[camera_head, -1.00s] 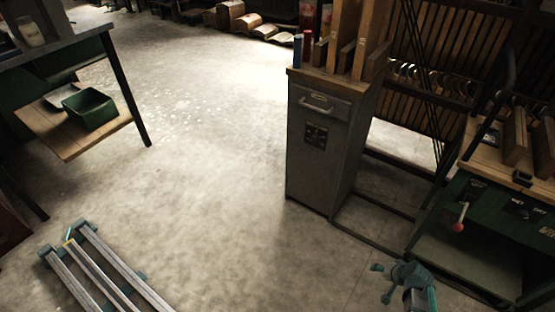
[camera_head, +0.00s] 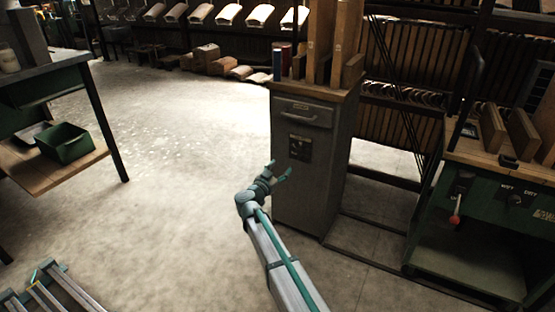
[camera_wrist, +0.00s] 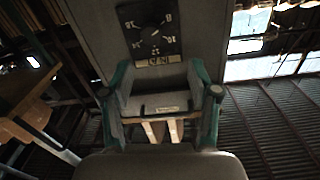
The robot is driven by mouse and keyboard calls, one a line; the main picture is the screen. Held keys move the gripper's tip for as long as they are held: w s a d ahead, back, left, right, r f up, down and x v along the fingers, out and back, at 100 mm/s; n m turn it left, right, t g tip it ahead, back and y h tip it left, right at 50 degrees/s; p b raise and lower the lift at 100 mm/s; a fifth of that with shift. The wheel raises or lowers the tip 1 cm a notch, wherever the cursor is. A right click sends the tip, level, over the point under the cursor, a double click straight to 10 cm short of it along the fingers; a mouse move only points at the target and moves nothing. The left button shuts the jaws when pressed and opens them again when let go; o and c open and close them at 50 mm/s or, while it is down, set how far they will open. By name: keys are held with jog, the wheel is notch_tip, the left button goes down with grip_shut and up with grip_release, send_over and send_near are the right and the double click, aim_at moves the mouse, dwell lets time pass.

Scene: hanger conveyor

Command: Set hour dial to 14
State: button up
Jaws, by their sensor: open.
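The hour dial (camera_head: 300,147) is a small dark square panel on the front of a grey cabinet. In the wrist view the dial (camera_wrist: 152,32) has a round dark knob with a small light mark, ringed by numbers that look turned upside down. The mark seems to point to the right side, but the exact number is too small to read surely. My gripper (camera_head: 281,169) is open and empty, in front of the cabinet and a little below and left of the dial. In the wrist view my gripper (camera_wrist: 160,70) has its teal fingers spread, with the dial beyond their tips.
The grey cabinet (camera_head: 302,190) has a drawer handle above the dial and wooden boards on top. A green workbench (camera_head: 480,215) with a red-knobbed lever stands at right. A table with a green bin (camera_head: 65,142) stands at left. The floor between is clear.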

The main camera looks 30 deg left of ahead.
aim_at(298, 153)
jog(key=shift+h, duration=0.3)
jog(key=w+b, duration=0.1)
jog(key=w, duration=0.2)
jog(key=w+d+b, duration=0.1)
jog(key=w, duration=0.2)
jog(key=w+b, duration=0.2)
jog(key=w, duration=0.1)
jog(key=shift+w+d+f, duration=0.15)
jog(key=shift+d, duration=0.25)
jog(key=shift+w+d, duration=0.15)
jog(key=shift+w, duration=0.65)
grip_shut()
jog(key=shift+r, duration=0.2)
